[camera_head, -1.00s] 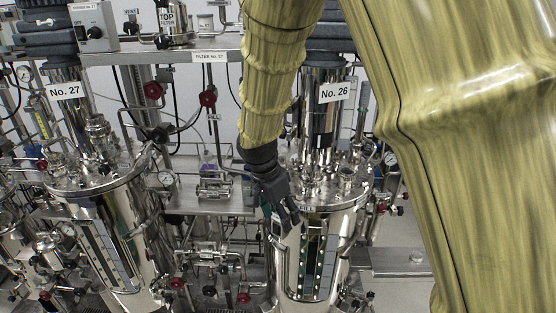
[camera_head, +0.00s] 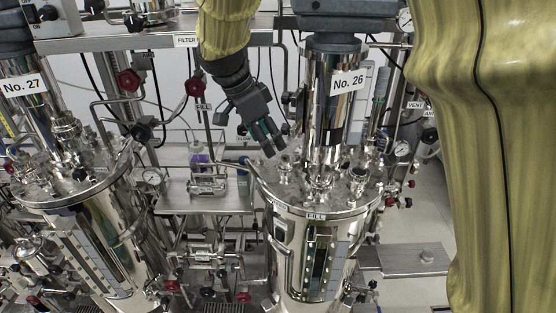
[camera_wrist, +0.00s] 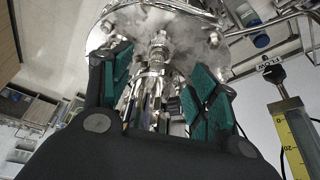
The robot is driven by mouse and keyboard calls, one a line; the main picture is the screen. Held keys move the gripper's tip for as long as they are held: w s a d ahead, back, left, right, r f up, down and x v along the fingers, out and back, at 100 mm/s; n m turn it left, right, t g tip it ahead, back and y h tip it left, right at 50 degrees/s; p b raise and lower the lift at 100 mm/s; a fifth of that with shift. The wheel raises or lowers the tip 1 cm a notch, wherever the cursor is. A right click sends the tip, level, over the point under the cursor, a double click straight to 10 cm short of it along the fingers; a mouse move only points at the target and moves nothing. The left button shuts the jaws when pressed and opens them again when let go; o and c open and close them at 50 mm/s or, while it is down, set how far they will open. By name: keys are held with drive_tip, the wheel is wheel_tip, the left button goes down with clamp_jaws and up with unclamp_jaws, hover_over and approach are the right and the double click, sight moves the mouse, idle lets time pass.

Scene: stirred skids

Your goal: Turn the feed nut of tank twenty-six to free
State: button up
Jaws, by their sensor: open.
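Tank twenty-six (camera_head: 318,255) is a shiny steel vessel with a "No. 26" label (camera_head: 347,82) on its upper column. Its lid carries several metal fittings (camera_head: 285,170), and I cannot tell which one is the feed nut. My gripper (camera_head: 268,142) is open and empty, angled down just above the left back of this lid. In the wrist view, the green pads of my gripper (camera_wrist: 160,88) stand apart, with a stepped metal fitting (camera_wrist: 158,45) showing between and beyond them. I see no clear contact with it.
Tank twenty-seven (camera_head: 100,235) stands at the left. A steel shelf (camera_head: 205,203) with a purple-filled bottle (camera_head: 199,155) lies between the tanks. Pipes and red-handled valves (camera_head: 129,80) crowd the left. A yellow scale (camera_wrist: 290,130) labelled FLOW is close at right in the wrist view.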

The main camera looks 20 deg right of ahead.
sight(281, 163)
drive_tip(key=b+x, duration=0.5)
drive_tip(key=x, duration=0.3)
drive_tip(key=shift+f, duration=0.2)
drive_tip(key=shift+b+x, duration=0.4)
drive_tip(key=shift+x, duration=0.5)
drive_tip(key=shift+r, duration=0.1)
drive_tip(key=shift+d, duration=0.1)
drive_tip(key=c, duration=1)
